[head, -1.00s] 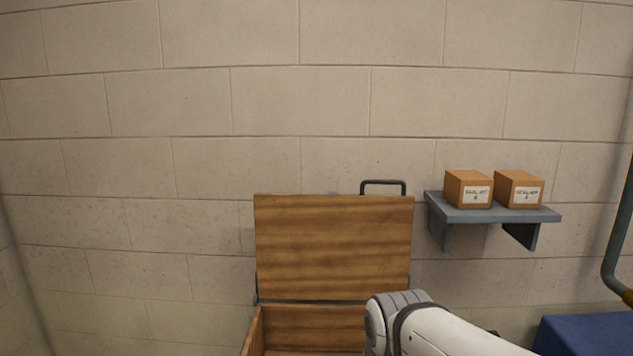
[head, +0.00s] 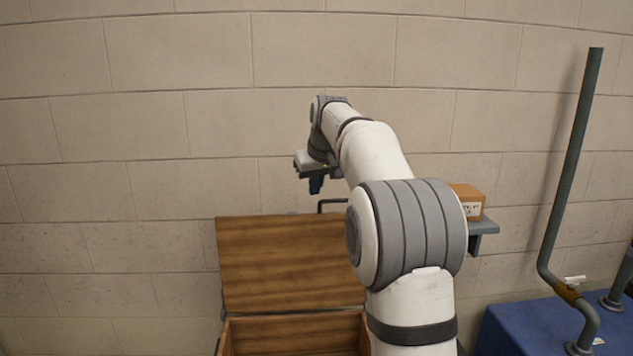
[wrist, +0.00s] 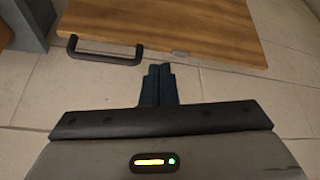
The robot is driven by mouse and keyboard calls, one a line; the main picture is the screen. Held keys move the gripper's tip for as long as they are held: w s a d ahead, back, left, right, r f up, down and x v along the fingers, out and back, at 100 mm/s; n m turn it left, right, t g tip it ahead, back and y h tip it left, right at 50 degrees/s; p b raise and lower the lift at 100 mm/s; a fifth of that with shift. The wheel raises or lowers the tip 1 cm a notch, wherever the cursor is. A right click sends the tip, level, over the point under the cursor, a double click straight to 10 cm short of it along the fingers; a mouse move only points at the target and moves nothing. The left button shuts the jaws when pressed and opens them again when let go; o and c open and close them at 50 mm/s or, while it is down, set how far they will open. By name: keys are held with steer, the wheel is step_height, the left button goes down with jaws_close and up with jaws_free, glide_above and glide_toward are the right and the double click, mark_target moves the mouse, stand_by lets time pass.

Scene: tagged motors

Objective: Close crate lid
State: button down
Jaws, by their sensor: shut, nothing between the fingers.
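The wooden crate (head: 285,337) is open at the bottom of the head view. Its wooden lid (head: 275,262) stands raised at the back, near the wall, and shows in the wrist view (wrist: 185,28). A dark bar handle (head: 330,203) sits at the lid's top edge, partly hidden behind my arm; it also shows in the wrist view (wrist: 105,60). My gripper (head: 316,187) is above the lid's top edge in the head view. In the wrist view my gripper (wrist: 160,70) is shut and empty, with its blue fingertips right of the handle. Contact with the lid cannot be told.
A grey shelf (head: 484,230) with a cardboard box (head: 468,200) is on the wall to the right, partly hidden by my arm. A blue surface (head: 520,325) and a grey pipe (head: 570,170) are farther right. The wall at the left is clear.

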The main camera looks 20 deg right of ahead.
steer(key=w+d+r+p, duration=0.2)
steer(key=w+d+r, duration=0.15)
steer(key=w, duration=0.35)
steer(key=w+p+x, duration=0.1)
steer(key=p+x, duration=0.1)
steer(key=x, duration=0.8)
steer(key=shift+t, duration=0.4)
steer(key=s, duration=0.4)
steer(key=shift+s, duration=0.3)
steer(key=shift+f, duration=0.15)
